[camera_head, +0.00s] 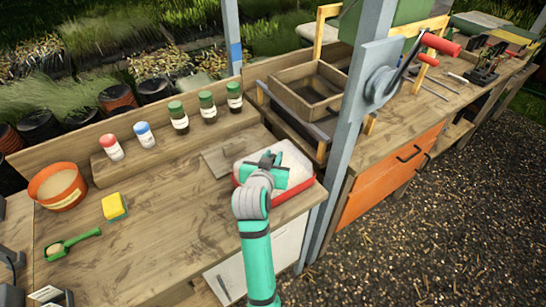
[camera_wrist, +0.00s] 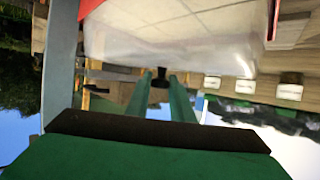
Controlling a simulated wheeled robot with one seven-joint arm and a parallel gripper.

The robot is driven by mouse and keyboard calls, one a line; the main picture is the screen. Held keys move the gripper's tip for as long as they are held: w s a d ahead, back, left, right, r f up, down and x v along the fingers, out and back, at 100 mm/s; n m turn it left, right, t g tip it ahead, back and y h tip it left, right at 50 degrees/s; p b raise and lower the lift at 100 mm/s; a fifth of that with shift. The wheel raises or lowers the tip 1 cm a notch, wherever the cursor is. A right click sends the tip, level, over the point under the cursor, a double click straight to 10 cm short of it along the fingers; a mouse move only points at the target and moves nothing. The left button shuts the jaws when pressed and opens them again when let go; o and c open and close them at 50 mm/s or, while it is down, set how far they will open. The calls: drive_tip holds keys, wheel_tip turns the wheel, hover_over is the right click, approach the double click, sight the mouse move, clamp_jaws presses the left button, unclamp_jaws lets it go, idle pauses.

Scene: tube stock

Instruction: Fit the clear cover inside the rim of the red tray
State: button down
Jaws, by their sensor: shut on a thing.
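The red tray (camera_head: 291,195) stands at the right end of the wooden bench. Its red edge shows along the front and right. The clear cover (camera_head: 297,163) looks whitish and lies over the tray; my arm hides part of it. My gripper (camera_head: 268,160) is above the cover and shut on it. In the wrist view, the clear cover (camera_wrist: 175,40) fills the top, with strips of the red tray (camera_wrist: 273,18) at its sides. The fingers of my gripper (camera_wrist: 160,85) point toward it there. I cannot tell whether the cover's edges sit inside the rim all round.
Several capped bottles (camera_head: 208,107) stand on the shelf behind. An orange pot (camera_head: 58,187), yellow sponge (camera_head: 115,207) and green scoop (camera_head: 72,243) are at left. A grey post (camera_head: 350,130) rises at right. The bench middle is clear.

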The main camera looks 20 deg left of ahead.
drive_tip(key=c, duration=1.5)
unclamp_jaws()
drive_tip(key=shift+o, duration=0.2)
drive_tip(key=shift+r, duration=4)
